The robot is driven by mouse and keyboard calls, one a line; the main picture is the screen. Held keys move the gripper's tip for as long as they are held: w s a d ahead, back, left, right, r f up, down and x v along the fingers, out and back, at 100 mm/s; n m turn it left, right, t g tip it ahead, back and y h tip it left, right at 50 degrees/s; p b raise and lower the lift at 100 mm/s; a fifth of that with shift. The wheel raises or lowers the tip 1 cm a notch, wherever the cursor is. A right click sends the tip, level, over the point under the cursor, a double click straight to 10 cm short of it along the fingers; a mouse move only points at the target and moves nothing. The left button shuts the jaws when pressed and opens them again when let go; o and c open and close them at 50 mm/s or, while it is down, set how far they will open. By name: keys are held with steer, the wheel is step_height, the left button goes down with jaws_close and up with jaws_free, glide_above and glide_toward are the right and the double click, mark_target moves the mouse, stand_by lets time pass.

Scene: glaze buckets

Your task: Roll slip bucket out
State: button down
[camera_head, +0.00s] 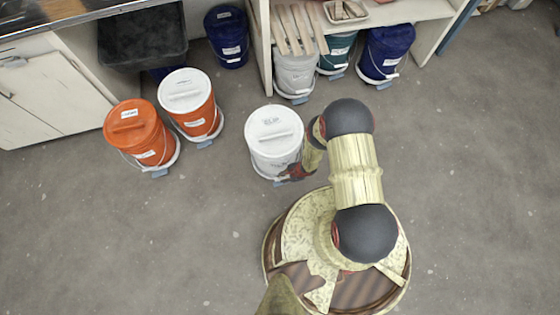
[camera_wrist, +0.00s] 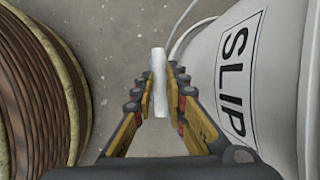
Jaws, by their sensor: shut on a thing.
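The white slip bucket (camera_head: 275,142) stands upright on the floor in the head view, with a white lid. In the wrist view its wall (camera_wrist: 265,70) fills the right side and bears the word SLIP. My gripper (camera_head: 291,173) is low at the bucket's near right side. In the wrist view my gripper (camera_wrist: 160,85) is shut on a white grip (camera_wrist: 158,65), with a thin pale wire beside it running toward the bucket; it looks like the bail handle. The bucket's underside is hidden in the head view.
An orange bucket (camera_head: 140,130) and a white-lidded orange bucket (camera_head: 190,98) stand at left by the cabinet. A dark blue bucket (camera_head: 228,38) stands behind. A pale bucket (camera_head: 294,76), teal bucket (camera_head: 333,58) and blue bucket (camera_head: 385,55) stand by the shelf. Floor at left front is clear.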

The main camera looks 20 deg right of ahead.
steer(key=shift+s+d, duration=0.1)
steer(key=shift+s, duration=0.7)
steer(key=c, duration=1.8)
jaws_free()
steer(key=shift+c, duration=0.2)
steer(key=shift+o, duration=0.2)
steer(key=shift+d+r, duration=0.1)
steer(key=shift+r, duration=0.05)
steer(key=v, duration=1.1)
steer(key=shift+d+r, duration=0.15)
steer(key=shift+r, duration=0.15)
steer(key=shift+s, duration=0.15)
